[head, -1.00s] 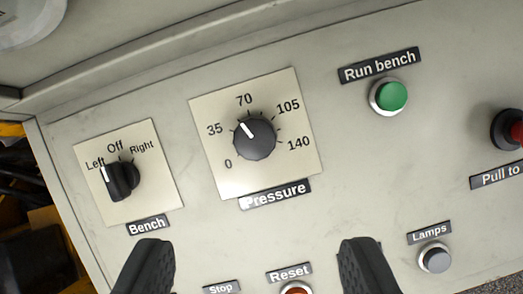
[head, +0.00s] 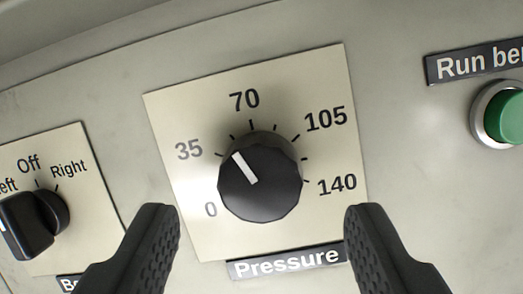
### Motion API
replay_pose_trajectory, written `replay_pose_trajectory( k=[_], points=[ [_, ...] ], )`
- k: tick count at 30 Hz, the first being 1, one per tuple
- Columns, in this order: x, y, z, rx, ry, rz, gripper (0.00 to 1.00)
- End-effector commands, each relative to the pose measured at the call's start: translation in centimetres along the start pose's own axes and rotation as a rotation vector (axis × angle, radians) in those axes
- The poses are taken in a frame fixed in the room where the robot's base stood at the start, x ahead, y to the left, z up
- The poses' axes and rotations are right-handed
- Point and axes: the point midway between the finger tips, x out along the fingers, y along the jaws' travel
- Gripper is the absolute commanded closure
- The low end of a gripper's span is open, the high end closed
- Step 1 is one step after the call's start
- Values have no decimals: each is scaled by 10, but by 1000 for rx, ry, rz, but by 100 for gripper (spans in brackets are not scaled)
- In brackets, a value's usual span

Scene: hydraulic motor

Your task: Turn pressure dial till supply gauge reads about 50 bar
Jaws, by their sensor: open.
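The pressure dial (head: 261,182) is a black round knob with a white pointer line, on a cream plate (head: 180,110) marked 0, 35, 70, 105 and 140. Its pointer aims up and left, between the 35 and 70 marks. My gripper (head: 262,235) is open. Its two dark ribbed fingers stand left and right of the dial, at the lower part of the picture, nearer the camera and not touching the dial. The supply gauge is not seen in this view.
The black Bench selector knob (head: 35,222) is at the left, near my left finger in the picture. The green Run bench button (head: 505,117) is at the right edge. A "Pressure" label (head: 287,261) lies below the dial. The grey panel between is flat and bare.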

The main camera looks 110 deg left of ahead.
Motion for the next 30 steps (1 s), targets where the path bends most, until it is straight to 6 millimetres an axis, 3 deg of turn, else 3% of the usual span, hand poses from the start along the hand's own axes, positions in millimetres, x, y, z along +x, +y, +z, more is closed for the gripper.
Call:
replay_pose_trajectory(
  k=[9,23,27,28,30],
  points=[
    [27,0,0,0,-1,1,45],
    [32,0,0,1,1,0,45],
    [32,0,-1,1,1,-1,84],
    [32,0,-1,1,1,-1,90],
    [32,0,0,1,1,-1,90]
  ],
)
